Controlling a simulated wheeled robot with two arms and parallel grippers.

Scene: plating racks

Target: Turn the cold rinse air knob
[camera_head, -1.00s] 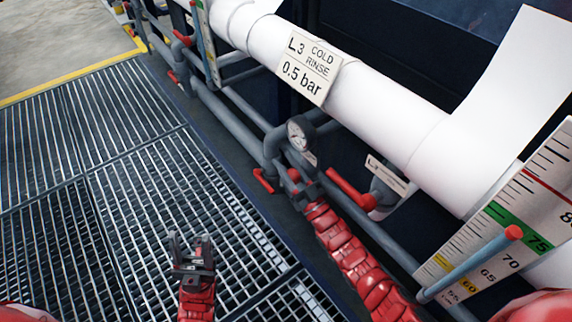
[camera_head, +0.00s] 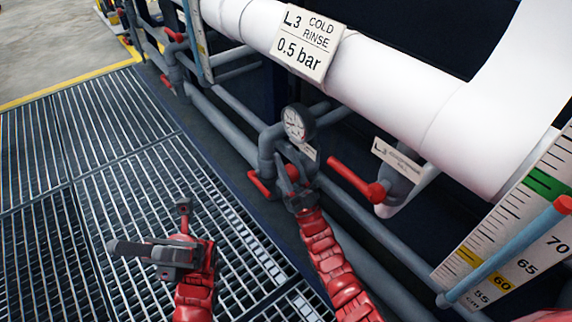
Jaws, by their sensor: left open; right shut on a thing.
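A sign reading "L3 COLD RINSE 0.5 bar" (camera_head: 306,42) is on the white pipe. Below it a round pressure gauge (camera_head: 297,123) stands on the grey pipework. My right gripper (camera_head: 289,178) is at the pipework just under the gauge, shut on what seems to be the cold rinse air knob, which the gripper mostly hides. A red handle (camera_head: 260,185) shows just left of the gripper. My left gripper (camera_head: 153,231) is open and empty over the floor grating, with its fingers spread apart, away from the pipes.
A red lever handle (camera_head: 352,181) with a small L3 label (camera_head: 397,160) is right of the gauge. A level scale (camera_head: 515,245) with a blue tube (camera_head: 512,248) stands at the right. The metal grating (camera_head: 95,170) at left is clear.

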